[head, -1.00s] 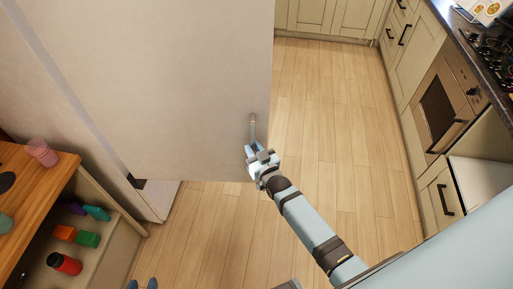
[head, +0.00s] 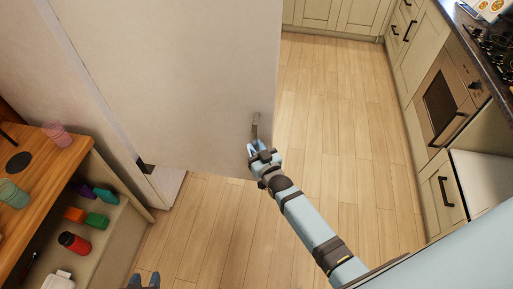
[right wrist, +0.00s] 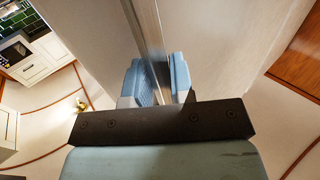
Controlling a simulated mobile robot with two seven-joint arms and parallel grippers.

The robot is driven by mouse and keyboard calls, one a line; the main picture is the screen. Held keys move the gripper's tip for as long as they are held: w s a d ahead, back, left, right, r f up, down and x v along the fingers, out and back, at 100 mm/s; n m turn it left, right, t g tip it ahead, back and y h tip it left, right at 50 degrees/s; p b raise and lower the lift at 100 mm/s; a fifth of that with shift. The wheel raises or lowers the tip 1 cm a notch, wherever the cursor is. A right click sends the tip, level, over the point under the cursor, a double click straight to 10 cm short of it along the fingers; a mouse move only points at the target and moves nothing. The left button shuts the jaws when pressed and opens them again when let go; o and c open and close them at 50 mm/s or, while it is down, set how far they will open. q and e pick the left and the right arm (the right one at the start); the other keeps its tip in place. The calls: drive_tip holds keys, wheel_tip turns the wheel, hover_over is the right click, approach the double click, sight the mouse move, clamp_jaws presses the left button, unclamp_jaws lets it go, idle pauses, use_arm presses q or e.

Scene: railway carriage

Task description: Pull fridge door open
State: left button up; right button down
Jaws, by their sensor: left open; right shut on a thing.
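The fridge door (head: 185,80) is a large pale panel in the head view, with a dark hinge piece at its lower left corner. Its slim upright handle (head: 256,125) is near its lower right edge. My right gripper (head: 257,148) is shut on the handle. In the right wrist view, the blue fingers of my right gripper (right wrist: 160,80) lie on either side of the upright metal bar of the handle (right wrist: 155,35). My left gripper (head: 143,280) is open and empty at the bottom edge of the head view, away from the door.
A wooden counter (head: 40,160) with cups is at the left, above a shelf with colourful items and a red can (head: 74,242). Kitchen cabinets, an oven (head: 440,105) and a hob line the right. The wooden floor (head: 325,120) between is clear.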

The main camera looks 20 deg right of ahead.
drive_tip(key=shift+w+a+r, duration=0.1)
drive_tip(key=shift+a, duration=0.1)
drive_tip(key=c, duration=1.1)
unclamp_jaws()
drive_tip(key=shift+a, duration=0.1)
drive_tip(key=s+d+b, duration=0.1)
drive_tip(key=s, duration=1.2)
drive_tip(key=shift+s+b, duration=0.35)
drive_tip(key=shift+b, duration=0.05)
